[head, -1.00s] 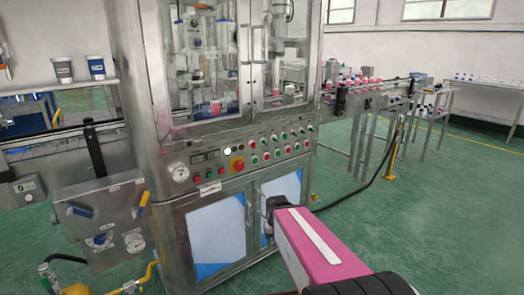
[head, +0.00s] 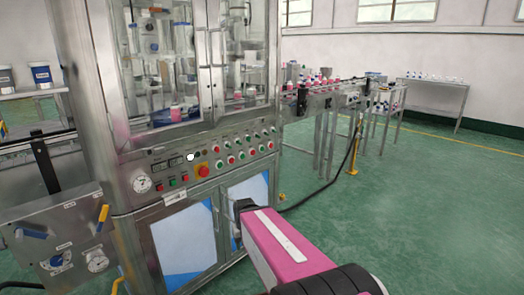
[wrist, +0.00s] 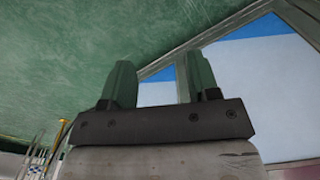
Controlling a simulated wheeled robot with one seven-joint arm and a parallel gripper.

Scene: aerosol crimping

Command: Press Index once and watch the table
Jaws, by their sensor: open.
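The crimping machine's control panel (head: 215,160) carries rows of red and green buttons, a white lit button (head: 190,156) and a larger red knob on yellow (head: 203,171). The labels are too small to read, so I cannot tell which button is Index. Behind the glass doors (head: 165,65) stand metal parts and pink items; the table itself is hard to make out. My gripper (wrist: 158,82) is open and empty in the wrist view, its two fingers apart. In the head view its dark end (head: 243,208) is below the panel, in front of the lower cabinet doors, apart from the buttons.
A metal box with levers (head: 62,235) stands at the lower left. A conveyor with pink-capped items (head: 325,85) runs out to the right. A black hose (head: 335,180) trails down to the green floor, which is clear at right.

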